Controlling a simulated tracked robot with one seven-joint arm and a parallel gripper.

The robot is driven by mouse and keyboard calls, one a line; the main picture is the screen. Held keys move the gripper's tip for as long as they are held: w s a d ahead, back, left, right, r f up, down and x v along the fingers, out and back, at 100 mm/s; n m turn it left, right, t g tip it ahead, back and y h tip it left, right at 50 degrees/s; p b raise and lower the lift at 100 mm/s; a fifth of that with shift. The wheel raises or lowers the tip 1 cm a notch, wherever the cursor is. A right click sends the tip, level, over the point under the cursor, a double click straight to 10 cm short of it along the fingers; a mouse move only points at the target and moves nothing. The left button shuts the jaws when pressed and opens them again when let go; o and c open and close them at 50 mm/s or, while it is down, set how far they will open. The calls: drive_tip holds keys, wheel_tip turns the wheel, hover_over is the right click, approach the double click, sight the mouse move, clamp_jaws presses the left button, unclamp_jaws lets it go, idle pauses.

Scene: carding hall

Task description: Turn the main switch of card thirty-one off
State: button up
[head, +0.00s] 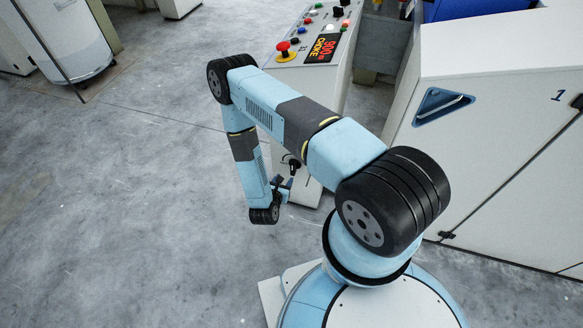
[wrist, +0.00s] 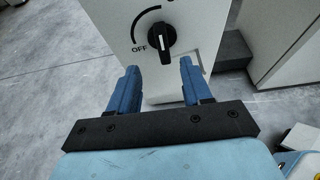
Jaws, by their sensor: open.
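The main switch (wrist: 160,43) is a black rotary knob with a white pointer line on a pale panel. In the wrist view its handle stands nearly upright, with a curved black arc and the word OFF to its left. The label at the arc's upper end is cut off. In the head view the switch (head: 294,165) is a small dark shape on the side of the control desk (head: 313,98), partly hidden by my arm. My gripper (wrist: 158,68) is open and empty, its two blue fingers pointing at the panel just below the knob, apparently not touching it. It also shows in the head view (head: 283,184).
The desk top carries a red emergency button (head: 285,50), a red display (head: 323,48) and several coloured buttons. A large pale cabinet (head: 490,130) marked 1 stands close on the right. Grey floor (head: 120,210) lies open on the left.

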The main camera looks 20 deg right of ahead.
sight(292, 167)
drive_tip(key=x, duration=1.2)
drive_tip(key=shift+d+r, duration=0.1)
drive_tip(key=shift+r, duration=0.05)
drive_tip(key=shift+c, duration=0.3)
clamp_jaws()
